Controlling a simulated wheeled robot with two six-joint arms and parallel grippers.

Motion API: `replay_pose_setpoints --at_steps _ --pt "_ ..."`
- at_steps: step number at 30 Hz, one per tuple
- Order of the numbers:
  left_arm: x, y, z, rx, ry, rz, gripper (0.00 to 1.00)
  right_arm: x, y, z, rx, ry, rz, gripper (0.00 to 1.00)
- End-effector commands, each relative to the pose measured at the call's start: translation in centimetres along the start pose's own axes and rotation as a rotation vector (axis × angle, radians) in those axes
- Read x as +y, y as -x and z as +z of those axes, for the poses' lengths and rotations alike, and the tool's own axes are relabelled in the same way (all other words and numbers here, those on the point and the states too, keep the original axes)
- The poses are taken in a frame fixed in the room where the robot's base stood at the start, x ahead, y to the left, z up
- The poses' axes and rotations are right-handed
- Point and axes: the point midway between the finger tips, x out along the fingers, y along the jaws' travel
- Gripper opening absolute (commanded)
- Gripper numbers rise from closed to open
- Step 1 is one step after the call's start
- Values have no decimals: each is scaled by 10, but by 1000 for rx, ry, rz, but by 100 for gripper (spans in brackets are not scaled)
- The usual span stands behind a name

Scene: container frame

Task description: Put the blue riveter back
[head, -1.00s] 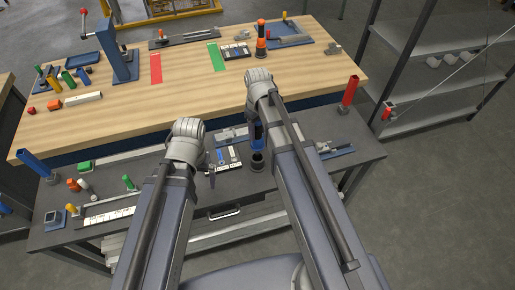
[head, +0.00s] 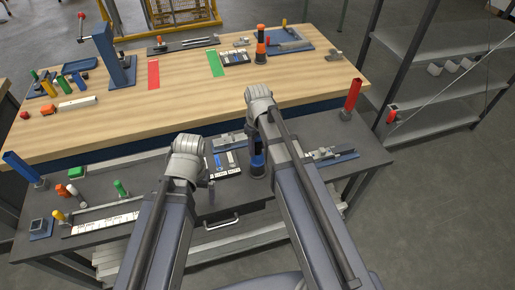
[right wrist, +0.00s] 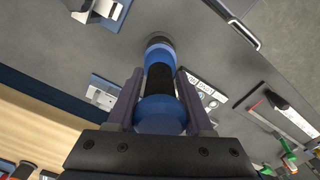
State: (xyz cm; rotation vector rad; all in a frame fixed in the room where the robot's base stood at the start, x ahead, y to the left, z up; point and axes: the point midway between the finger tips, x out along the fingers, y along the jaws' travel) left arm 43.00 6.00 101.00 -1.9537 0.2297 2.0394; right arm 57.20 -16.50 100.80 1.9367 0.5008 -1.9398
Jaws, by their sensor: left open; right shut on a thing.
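The blue riveter (head: 257,161) is upright over the dark front bench, partly hidden by my right arm in the head view. In the right wrist view the blue riveter (right wrist: 160,116), with a black band, lies between the fingers of my right gripper (right wrist: 160,80), which is shut on it. Its far end meets a dark round holder (right wrist: 159,41); how deep it sits I cannot tell. The holder also shows in the head view (head: 257,173). My left gripper (head: 210,184) is open and empty above the bench, mostly hidden by its own arm.
A red tube (head: 352,94) stands at the bench's right end and a blue tube (head: 22,168) at its left. A white-marked tray (head: 227,163) lies close left of the riveter. A rail fixture (head: 328,156) lies to its right. The wooden table (head: 190,95) stands behind.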

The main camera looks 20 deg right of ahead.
Motion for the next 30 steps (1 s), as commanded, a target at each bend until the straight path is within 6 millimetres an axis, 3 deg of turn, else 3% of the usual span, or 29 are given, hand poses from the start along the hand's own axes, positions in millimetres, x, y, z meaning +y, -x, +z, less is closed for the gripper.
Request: replay_pose_setpoints --at_steps 13,14,21,30 --pt "1 -10 -1 0 1 0 99 0 -10 0 0 0 0 0" --pt "1 -9 0 0 1 0 99 0 -9 0 0 0 0 54" --pt "1 -8 0 0 0 0 99 0 -8 0 0 0 0 81" --pt "1 -7 0 0 0 0 99 0 -7 0 0 0 0 81"
